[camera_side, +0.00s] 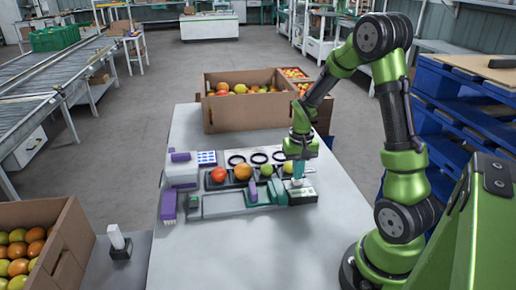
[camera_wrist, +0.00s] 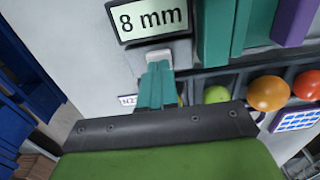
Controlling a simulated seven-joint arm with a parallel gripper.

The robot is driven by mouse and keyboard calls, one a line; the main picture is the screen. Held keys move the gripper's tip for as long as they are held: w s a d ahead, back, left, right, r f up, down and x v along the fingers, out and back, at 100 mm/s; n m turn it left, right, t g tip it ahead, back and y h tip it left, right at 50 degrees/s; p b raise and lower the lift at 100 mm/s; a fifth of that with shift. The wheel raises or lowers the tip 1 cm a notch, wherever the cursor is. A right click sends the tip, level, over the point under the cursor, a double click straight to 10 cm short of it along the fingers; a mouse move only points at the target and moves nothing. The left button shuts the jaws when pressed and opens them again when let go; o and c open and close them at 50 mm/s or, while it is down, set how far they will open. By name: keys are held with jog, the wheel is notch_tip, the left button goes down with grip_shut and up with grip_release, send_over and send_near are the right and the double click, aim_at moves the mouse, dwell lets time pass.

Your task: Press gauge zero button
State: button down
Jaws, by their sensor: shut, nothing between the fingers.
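The gauge is a pale unit on the tray's near right end in the side view, with a small screen (camera_side: 303,192). In the wrist view its screen (camera_wrist: 152,18) reads "8 mm". A small pale button (camera_wrist: 158,56) sits just below the screen there. My gripper (camera_wrist: 157,68) has its teal fingers together and empty, with their tips at the button. I cannot tell whether they touch it or hover just above. In the side view my gripper (camera_side: 298,177) points straight down over the gauge, and the fingers partly cover the button area.
Several tomatoes (camera_side: 242,172) sit in a row along the tray, left of my gripper. Teal and purple blocks (camera_side: 276,190) stand close beside the gauge. Black rings (camera_side: 258,158) lie behind. A cardboard box of tomatoes (camera_side: 236,112) stands at the table's back. The front of the table is clear.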

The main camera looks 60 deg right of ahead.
jog(key=shift+f, duration=0.55)
dwell(0.4)
jog(key=shift+r, duration=2.55)
jog(key=s+a+r+n+t+y, duration=0.1)
jog(key=s+a+r+n+t, duration=0.1)
jog(key=a+r, duration=0.6)
jog(key=s+a+r+n+t+y, duration=0.1)
jog(key=s+a+r+n+t, duration=0.2)
jog(key=a+r, duration=0.5)
jog(key=s+a+t, duration=0.1)
jog(key=a+t, duration=0.1)
jog(key=a, duration=0.3)
jog(key=shift+s+a+r, duration=0.15)
jog(key=shift+s+a, duration=0.15)
jog(key=shift+s, duration=0.1)
